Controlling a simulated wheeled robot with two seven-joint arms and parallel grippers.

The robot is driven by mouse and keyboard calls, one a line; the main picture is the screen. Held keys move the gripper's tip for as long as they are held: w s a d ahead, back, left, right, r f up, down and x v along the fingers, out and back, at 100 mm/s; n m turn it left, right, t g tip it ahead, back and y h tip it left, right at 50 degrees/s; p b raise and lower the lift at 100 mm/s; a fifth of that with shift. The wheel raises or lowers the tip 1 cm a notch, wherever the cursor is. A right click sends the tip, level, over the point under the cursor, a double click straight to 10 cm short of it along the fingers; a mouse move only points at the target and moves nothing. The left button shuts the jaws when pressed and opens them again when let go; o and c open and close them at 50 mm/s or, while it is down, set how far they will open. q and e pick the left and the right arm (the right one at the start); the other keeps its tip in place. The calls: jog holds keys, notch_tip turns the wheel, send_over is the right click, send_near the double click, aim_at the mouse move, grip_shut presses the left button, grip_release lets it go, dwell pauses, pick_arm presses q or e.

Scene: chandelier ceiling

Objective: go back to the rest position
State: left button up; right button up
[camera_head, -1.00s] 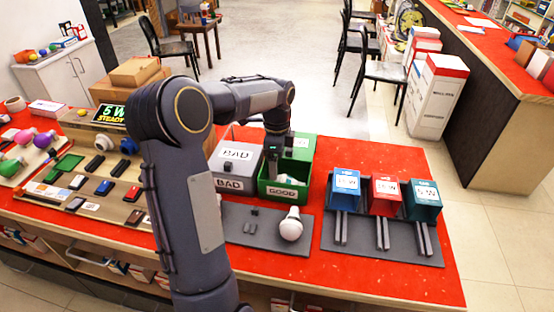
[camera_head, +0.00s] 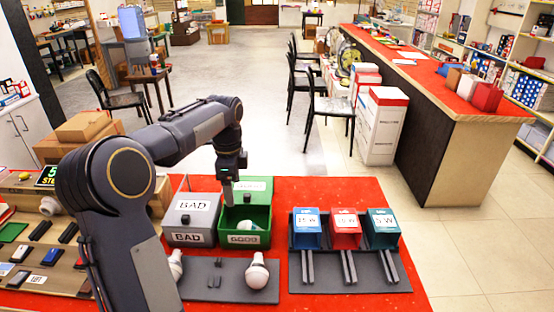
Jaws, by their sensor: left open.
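My left arm reaches across from the lower left. Its gripper (camera_head: 228,188) is open and points down at the back part of the green bin (camera_head: 262,219) marked GOOD. A white bulb (camera_head: 246,226) lies in that bin. The grey bin (camera_head: 187,238) marked BAD stands just left of it. In front, a grey tray (camera_head: 232,292) holds a white bulb (camera_head: 258,273) on its right. Another bulb (camera_head: 176,264) at its left is partly hidden by my arm. My right gripper is not in view.
Blue (camera_head: 306,229), red (camera_head: 345,230) and teal (camera_head: 382,229) wattage-labelled boxes stand on a dark rack at the right of the red table (camera_head: 420,296). Phones and other small items lie at the left. Open floor, chairs and a counter (camera_head: 480,160) are beyond.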

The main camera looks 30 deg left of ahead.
pick_arm(q)
jog(key=s+d+r+n+t+h, duration=0.1)
jog(key=s+d+r+n+t, duration=0.2)
jog(key=s+d+n, duration=0.55)
jog(key=s+d+f+n+t+h, duration=0.1)
jog(key=s+d+f+n, duration=0.1)
jog(key=s+d, duration=0.4)
jog(key=s+d+f+n+t+h, duration=0.1)
jog(key=s+d+f+n, duration=0.2)
jog(key=s+d, duration=0.4)
jog(key=shift+s+f+t+h, duration=0.3)
jog(key=shift+s+f+h, duration=0.15)
jog(key=shift+s, duration=0.2)
jog(key=shift+a+n, duration=0.15)
jog(key=shift+n, duration=0.1)
